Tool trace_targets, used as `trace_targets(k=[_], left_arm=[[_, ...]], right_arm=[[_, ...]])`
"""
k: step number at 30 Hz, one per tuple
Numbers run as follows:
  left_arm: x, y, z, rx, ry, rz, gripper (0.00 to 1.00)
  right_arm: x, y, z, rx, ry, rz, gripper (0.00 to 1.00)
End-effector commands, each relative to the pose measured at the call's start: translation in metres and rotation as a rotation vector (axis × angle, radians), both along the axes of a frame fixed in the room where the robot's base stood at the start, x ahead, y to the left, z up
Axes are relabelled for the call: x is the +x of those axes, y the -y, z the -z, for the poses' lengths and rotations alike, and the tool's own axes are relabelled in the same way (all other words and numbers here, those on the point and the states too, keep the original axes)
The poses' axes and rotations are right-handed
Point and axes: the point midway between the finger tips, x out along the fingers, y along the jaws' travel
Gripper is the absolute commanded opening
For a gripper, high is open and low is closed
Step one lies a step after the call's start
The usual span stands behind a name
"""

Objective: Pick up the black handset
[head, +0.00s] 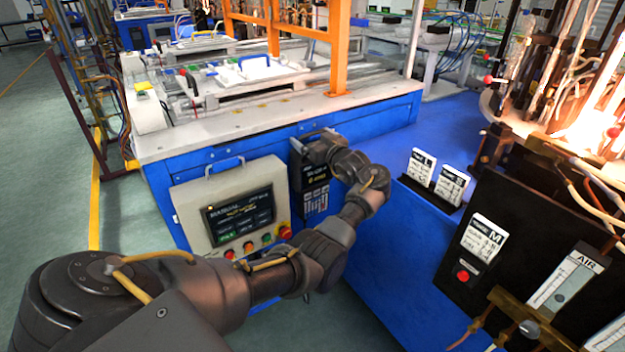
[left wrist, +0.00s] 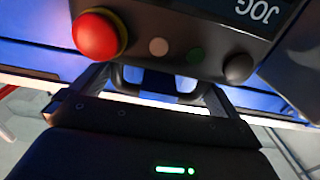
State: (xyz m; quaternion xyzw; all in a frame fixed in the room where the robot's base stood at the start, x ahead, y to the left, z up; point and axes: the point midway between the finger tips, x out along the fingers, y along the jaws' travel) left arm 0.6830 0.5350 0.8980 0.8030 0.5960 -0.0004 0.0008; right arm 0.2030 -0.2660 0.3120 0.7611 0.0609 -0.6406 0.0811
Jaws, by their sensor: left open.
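The black handset (head: 314,198) hangs upright on the blue side of the machine, right of the control panel. It has a lit screen with yellow text and a keypad. My left gripper (head: 312,144) is at its top end, and my wrist covers part of its upper right. In the left wrist view the handset (left wrist: 190,25) fills the top, with a red knob, small buttons and the letters JOG upside down. My left gripper (left wrist: 155,82) is open there, with a dark loop showing between its fingers. I cannot tell whether they touch it. My right gripper is not in view.
A beige control panel (head: 190,197) with a screen and coloured buttons is left of the handset. White cards (head: 421,165) stand on the blue surface at right. A black panel (head: 520,240) and glowing burners (head: 606,130) are further right. Grey floor (head: 50,190) is open at left.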

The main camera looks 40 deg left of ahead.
Motion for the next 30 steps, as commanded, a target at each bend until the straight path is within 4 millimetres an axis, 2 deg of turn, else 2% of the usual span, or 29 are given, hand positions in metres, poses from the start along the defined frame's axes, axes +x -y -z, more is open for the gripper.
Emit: trace_targets(k=[6, 14, 24, 30], left_arm=[[0.0, -0.001, 0.0, 0.0, 0.0, 0.0, 1.0], [0.0, -0.001, 0.0, 0.0, 0.0, 0.0, 0.67], [0.0, -0.001, 0.0, 0.0, -0.001, 0.0, 0.23], [0.001, -0.001, -0.002, 0.003, 0.003, 0.001, 0.23]], right_arm=[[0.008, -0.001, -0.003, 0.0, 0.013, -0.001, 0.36], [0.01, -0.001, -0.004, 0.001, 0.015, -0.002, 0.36], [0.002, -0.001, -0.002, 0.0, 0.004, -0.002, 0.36], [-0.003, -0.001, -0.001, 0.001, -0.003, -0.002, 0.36]])
